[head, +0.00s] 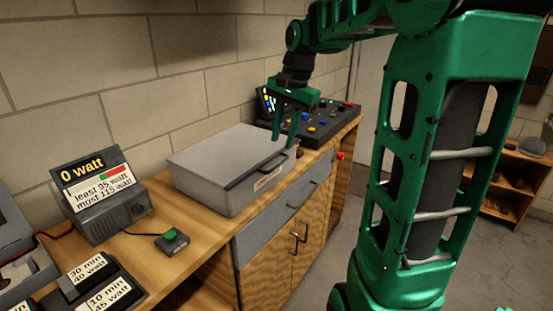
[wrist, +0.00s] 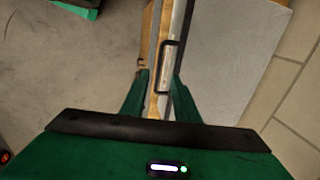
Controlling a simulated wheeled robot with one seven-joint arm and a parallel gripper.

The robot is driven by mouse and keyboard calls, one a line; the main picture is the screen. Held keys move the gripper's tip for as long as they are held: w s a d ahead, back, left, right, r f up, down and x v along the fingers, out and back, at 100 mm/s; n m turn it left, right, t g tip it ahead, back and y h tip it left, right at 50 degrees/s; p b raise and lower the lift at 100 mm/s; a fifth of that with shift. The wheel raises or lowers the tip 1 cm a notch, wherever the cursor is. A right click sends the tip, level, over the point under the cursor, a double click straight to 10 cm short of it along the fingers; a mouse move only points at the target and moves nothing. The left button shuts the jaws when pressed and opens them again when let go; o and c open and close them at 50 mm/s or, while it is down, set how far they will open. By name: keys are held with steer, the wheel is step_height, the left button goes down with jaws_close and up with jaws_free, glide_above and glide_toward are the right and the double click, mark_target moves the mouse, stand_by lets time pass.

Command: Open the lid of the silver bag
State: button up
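The silver bag (head: 225,165) is a flat grey case with a closed lid, lying on the wooden workbench. A dark handle (head: 255,168) runs along its front side, above a small label. My gripper (head: 284,140) is green, points down and is empty, near the case's right end at about lid height. In the wrist view my gripper (wrist: 158,82) has its fingers spread apart. The case's front side and its dark handle (wrist: 167,62) show between and beyond them, with the grey lid (wrist: 230,65) to the right. I cannot tell whether a finger touches the case.
The workbench (head: 200,250) stands against a block wall. A control panel (head: 318,122) with coloured buttons sits behind my gripper. A watt display (head: 100,195), a green button box (head: 172,241) and watt-labelled blocks (head: 95,285) stand left of the case. Open floor lies in front.

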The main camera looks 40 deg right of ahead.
mark_target(278, 165)
steer(key=f, duration=0.2)
steer(key=w+f, duration=0.1)
steer(key=f, duration=0.4)
steer(key=shift+w+a+f, duration=0.2)
steer(key=shift+f, duration=0.15)
jaws_close()
